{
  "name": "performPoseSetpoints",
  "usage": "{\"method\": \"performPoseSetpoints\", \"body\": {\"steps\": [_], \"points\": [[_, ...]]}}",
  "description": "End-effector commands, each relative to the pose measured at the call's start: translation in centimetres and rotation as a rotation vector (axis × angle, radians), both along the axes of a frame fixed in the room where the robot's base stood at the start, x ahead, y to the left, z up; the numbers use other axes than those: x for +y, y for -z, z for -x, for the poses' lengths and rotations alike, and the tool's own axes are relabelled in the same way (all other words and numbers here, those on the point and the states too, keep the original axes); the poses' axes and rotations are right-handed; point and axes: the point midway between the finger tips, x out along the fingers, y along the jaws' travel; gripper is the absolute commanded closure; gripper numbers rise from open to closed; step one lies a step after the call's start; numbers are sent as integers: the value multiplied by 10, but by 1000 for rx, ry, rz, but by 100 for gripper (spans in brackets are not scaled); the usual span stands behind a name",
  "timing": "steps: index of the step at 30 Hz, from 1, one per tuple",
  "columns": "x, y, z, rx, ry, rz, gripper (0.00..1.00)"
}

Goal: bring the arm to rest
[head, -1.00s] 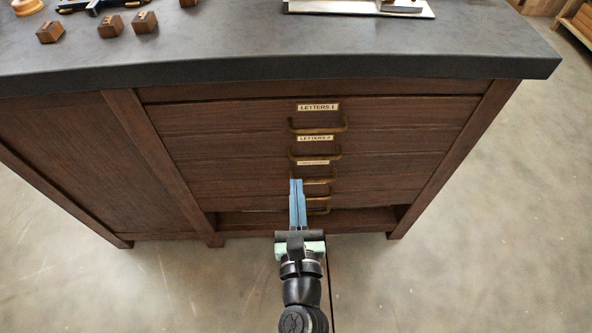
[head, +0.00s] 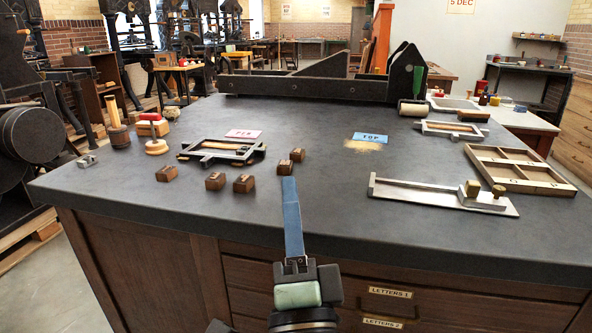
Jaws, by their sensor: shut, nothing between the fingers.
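My gripper (head: 290,190) shows in the head view at the front edge of the dark worktop (head: 330,205). Its blue fingers are shut together with nothing between them and point up and away from me. The fingertips appear just right of the wooden type blocks in the picture; I cannot tell their height above the top. Below the edge, the cabinet has drawers labelled LETTERS 1 (head: 390,292) and LETTERS 2 (head: 383,322). My arm hides part of the drawer fronts.
Several wooden blocks (head: 215,181) lie left of my gripper. A metal frame (head: 220,150) lies behind them. A metal composing stick (head: 440,195) and a wooden divided tray (head: 515,168) are at right. A long black press bed (head: 320,87) spans the back.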

Motion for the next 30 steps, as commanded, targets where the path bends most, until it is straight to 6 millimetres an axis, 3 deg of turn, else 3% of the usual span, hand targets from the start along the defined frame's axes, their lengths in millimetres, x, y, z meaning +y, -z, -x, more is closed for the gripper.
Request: {"method": "performPoseSetpoints", "body": {"steps": [1, 6, 9, 14, 15, 30], "points": [[4, -37, 7, -69, 76, 152, 100], [9, -131, 42, -234, 418, 642, 100], [5, -175, 68, -298, 642, 871, 100], [-6, -232, 116, -335, 1004, 1156, 100], [-5, -251, 109, -323, 976, 1151, 100], [-4, -397, 106, -323, 963, 1145, 100]]}}
